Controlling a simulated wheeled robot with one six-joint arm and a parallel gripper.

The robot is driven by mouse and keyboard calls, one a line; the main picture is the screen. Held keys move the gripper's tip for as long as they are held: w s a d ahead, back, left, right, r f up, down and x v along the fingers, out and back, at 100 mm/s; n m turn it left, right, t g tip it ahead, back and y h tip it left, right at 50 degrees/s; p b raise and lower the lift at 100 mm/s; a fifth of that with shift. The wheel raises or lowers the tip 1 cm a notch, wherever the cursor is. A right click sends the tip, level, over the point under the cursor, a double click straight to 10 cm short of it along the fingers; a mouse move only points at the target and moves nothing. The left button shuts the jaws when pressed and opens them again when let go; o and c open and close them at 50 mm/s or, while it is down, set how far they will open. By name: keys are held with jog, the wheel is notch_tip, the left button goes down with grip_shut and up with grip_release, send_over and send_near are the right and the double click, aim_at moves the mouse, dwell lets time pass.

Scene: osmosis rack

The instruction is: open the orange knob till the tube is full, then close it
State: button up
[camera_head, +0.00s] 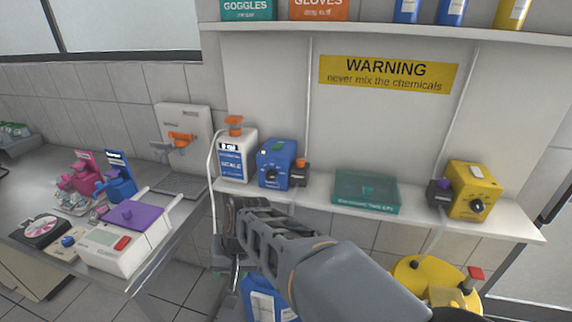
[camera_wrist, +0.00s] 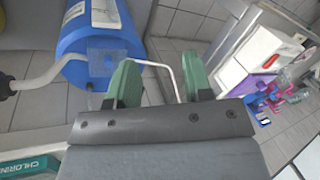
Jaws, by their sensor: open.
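An orange knob (camera_head: 235,122) sits on top of a white unit with a blue label (camera_head: 231,160) on the shelf. An orange handle (camera_head: 181,140) also shows on a grey wall panel to its left. A thin white tube (camera_head: 212,165) hangs down beside the white unit; its fill cannot be told. My gripper (camera_head: 233,215) is below the shelf edge, lower than the knob and apart from it. In the wrist view, my gripper (camera_wrist: 162,88) has its green fingers apart with nothing clearly held. A thin white bent tube (camera_wrist: 168,66) shows beyond the fingers. The orange knobs are not visible there.
A blue device (camera_head: 277,163), a teal box (camera_head: 366,192) and a yellow device (camera_head: 473,191) stand on the shelf. A blue container (camera_wrist: 90,40) is below. A side table at left holds a white machine with a purple lid (camera_head: 130,215).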

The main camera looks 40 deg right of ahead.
jog(key=w+d+m+t+y, duration=0.25)
jog(key=w+d+m, duration=0.2)
jog(key=m, duration=0.45)
jog(key=m+t+h, duration=0.8)
jog(key=m+t, duration=0.5)
jog(key=m, duration=1)
send_near(303, 162)
jog(key=shift+g+y, duration=0.25)
jog(key=w, duration=0.3)
jog(key=w+d+p, duration=0.1)
jog(key=w, duration=0.5)
jog(key=shift+w+d+r, duration=0.25)
jog(key=shift+w+d, duration=0.15)
jog(key=shift+c, duration=0.4)
